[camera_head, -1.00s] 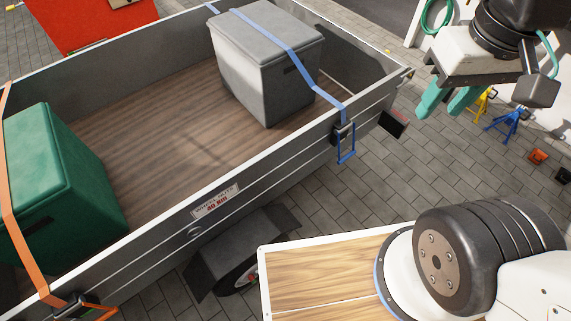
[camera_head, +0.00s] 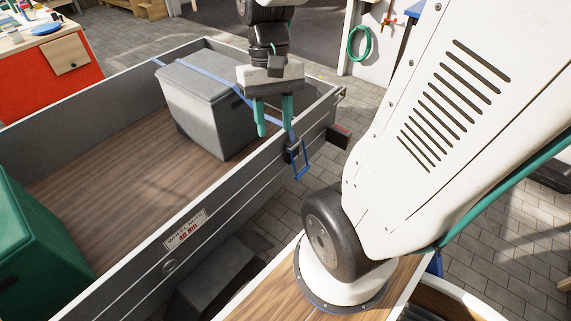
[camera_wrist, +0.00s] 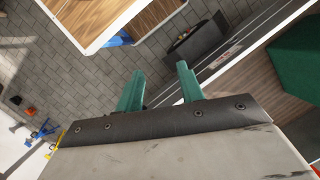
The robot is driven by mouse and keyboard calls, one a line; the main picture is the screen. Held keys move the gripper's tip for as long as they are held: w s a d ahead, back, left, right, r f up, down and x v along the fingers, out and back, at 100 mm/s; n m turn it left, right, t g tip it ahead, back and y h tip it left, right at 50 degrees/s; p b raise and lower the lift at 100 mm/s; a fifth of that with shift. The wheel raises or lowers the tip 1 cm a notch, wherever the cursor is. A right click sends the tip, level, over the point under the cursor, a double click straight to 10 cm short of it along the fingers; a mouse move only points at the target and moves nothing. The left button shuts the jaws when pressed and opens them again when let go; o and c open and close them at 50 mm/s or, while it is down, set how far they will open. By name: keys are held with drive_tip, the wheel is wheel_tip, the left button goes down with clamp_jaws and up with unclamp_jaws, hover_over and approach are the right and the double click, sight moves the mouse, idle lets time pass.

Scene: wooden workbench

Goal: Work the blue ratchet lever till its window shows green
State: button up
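The blue ratchet lever (camera_head: 301,163) hangs as an open loop on the outer side of the trailer's near wall, below a dark ratchet body (camera_head: 291,152). The blue strap (camera_head: 215,80) runs from there over the grey box (camera_head: 208,115). I cannot make out the window or its colour. My gripper (camera_head: 276,130) points down just above the ratchet, its green fingers apart with nothing between them. The right finger looks close to the strap; I cannot tell if they touch. In the wrist view the open fingers (camera_wrist: 160,68) show, but not the lever.
The trailer wall (camera_head: 215,210) runs diagonally below the gripper. A green box (camera_head: 35,240) stands at the trailer's left. My arm covers much of the right side. Paving (camera_head: 490,245) lies outside, and a green hose (camera_head: 359,43) hangs at the back.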

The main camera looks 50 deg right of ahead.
drive_tip(key=w+d+f+m+t+y, duration=0.1)
drive_tip(key=w+d+f+m+y, duration=0.35)
drive_tip(key=d+f+m, duration=0.4)
drive_tip(key=w+d+f+m+t+y, duration=0.1)
drive_tip(key=w+d+f+m+y, duration=0.35)
drive_tip(key=f, duration=0.65)
drive_tip(key=s+d+f+m+t+h, duration=0.1)
drive_tip(key=d+f+m+t, duration=0.4)
drive_tip(key=f+m, duration=0.5)
drive_tip(key=d+f+m+t, duration=0.5)
drive_tip(key=f+m, duration=0.3)
drive_tip(key=f, duration=0.3)
drive_tip(key=s+d+f+m+t+h, duration=0.1)
drive_tip(key=d+f+m+t, duration=0.4)
drive_tip(key=f+m, duration=0.45)
drive_tip(key=w+f+m+t+h, duration=0.1)
drive_tip(key=w+m, duration=0.2)
drive_tip(key=w, duration=0.5)
drive_tip(key=shift+w+a+f+m, duration=0.15)
drive_tip(key=shift+w+f+m, duration=0.15)
drive_tip(key=shift+f+m, duration=0.05)
